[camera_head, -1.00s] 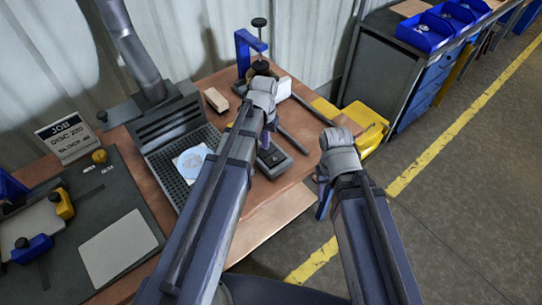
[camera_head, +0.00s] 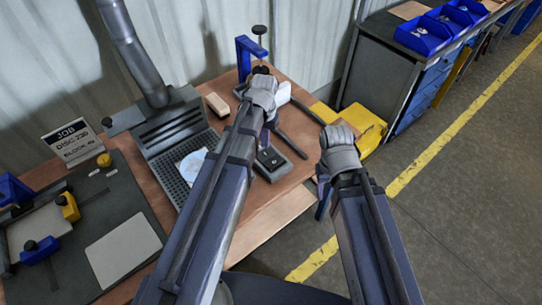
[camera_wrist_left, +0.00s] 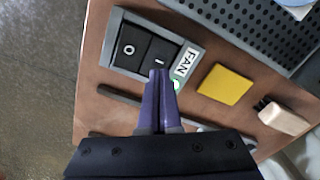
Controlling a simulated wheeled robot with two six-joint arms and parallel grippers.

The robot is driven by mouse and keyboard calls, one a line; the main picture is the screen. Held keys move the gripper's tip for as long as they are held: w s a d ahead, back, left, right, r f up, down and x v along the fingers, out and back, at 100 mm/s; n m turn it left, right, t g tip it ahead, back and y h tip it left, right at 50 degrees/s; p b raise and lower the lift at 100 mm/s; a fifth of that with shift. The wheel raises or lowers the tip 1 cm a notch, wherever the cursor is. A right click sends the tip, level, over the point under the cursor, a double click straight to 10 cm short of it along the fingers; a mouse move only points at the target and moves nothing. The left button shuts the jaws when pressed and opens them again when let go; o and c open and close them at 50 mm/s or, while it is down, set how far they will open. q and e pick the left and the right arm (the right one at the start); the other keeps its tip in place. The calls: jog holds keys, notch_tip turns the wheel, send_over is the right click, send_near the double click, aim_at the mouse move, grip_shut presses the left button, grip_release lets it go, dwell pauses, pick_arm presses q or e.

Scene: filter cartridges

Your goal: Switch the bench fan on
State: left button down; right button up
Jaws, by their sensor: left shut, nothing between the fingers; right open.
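The fan switch box (camera_wrist_left: 125,45), labelled FAN, has a black rocker marked O and I. A small green-white spot (camera_wrist_left: 176,85) shows beside the label. The box also stands on the wooden bench in the head view (camera_head: 272,163). My left gripper (camera_wrist_left: 160,73) is shut and empty, its tips over the edge of the I half; I cannot tell whether they touch it. In the head view my left gripper (camera_head: 268,134) is partly hidden by its own wrist. My right gripper (camera_head: 322,196) is open, off the bench's right edge, mostly hidden by its wrist.
A hood with a perforated plate (camera_head: 176,178) and a pale disc stands left of the switch. A blue clamp (camera_head: 244,58) stands at the back. Open floor lies right.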

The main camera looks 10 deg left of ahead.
aim_at(265, 154)
pick_arm(q)
notch_tip(265, 154, up, 3)
jog(key=p, duration=0.2)
jog(key=shift+r+p, duration=0.1)
jog(key=shift+p, duration=0.2)
jog(key=s+d+m+y, duration=0.1)
jog(key=s+d+m, duration=0.1)
jog(key=s+d, duration=0.8)
jog(key=s, duration=0.4)
jog(key=shift+s+d, duration=0.15)
jog(key=shift+d, duration=0.1)
